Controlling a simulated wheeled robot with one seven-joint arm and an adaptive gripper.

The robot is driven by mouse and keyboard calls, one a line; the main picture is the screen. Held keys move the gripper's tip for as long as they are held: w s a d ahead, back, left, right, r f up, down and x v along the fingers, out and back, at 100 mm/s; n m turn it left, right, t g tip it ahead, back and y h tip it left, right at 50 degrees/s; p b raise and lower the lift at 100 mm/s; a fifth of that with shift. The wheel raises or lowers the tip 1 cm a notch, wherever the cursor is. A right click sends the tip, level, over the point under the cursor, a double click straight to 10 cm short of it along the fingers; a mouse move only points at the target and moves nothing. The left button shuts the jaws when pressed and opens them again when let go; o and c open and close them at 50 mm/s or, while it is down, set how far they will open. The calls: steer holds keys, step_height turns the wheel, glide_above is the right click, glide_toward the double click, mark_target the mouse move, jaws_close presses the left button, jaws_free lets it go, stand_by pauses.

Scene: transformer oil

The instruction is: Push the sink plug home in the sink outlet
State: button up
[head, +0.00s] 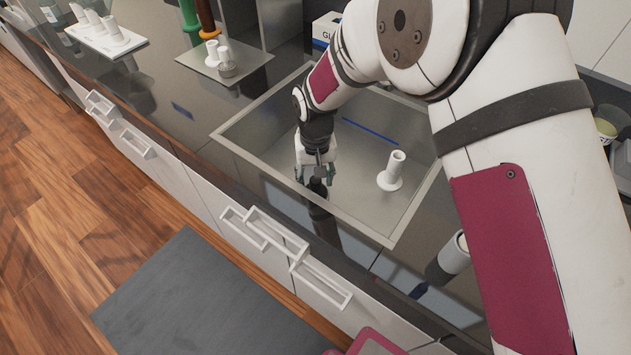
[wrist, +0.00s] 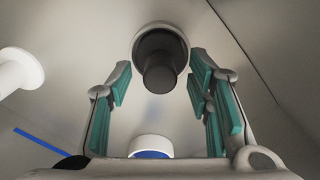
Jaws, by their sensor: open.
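The sink plug (wrist: 158,70) is a dark, round, stubby piece in the wrist view, with a pale ring around its far end that looks like the sink outlet (wrist: 168,29). Whether the plug is fully seated cannot be told. In the head view the dark plug (head: 318,187) shows just below my gripper (head: 316,173), near the front side of the sink (head: 240,137). My gripper is open, pointing down into the sink, with its teal-padded fingers (wrist: 161,80) on either side of the plug and apart from it.
A white flanged tube (head: 394,168) stands in the sink to the right. A blue strip (head: 370,130) lies towards the back of the sink. A tray with white pieces (head: 225,65) is on the counter behind left. A dark and white cylinder (head: 447,258) stands right of the sink.

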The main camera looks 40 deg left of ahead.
step_height(320, 180, up, 10)
stand_by(0.4)
steer(key=shift+r, duration=0.15)
steer(key=w+d+r+m+t, duration=0.15)
steer(key=w+d+r, duration=0.45)
steer(key=d+r, duration=0.6)
steer(key=s+d+r+m+t, duration=0.1)
steer(key=d+r, duration=0.3)
steer(key=d, duration=0.3)
steer(key=s+d+r+m, duration=0.1)
steer(key=d+r, duration=0.4)
steer(key=d, duration=0.3)
steer(key=s+d+r+m+t, duration=0.1)
steer(key=d+r+m, duration=0.1)
steer(key=d+r, duration=0.35)
steer(key=s+d+f+m, duration=0.3)
steer(key=s+d, duration=1.3)
steer(key=shift+s+t, duration=0.3)
steer(key=shift+t, duration=0.05)
steer(key=shift+d, duration=0.1)
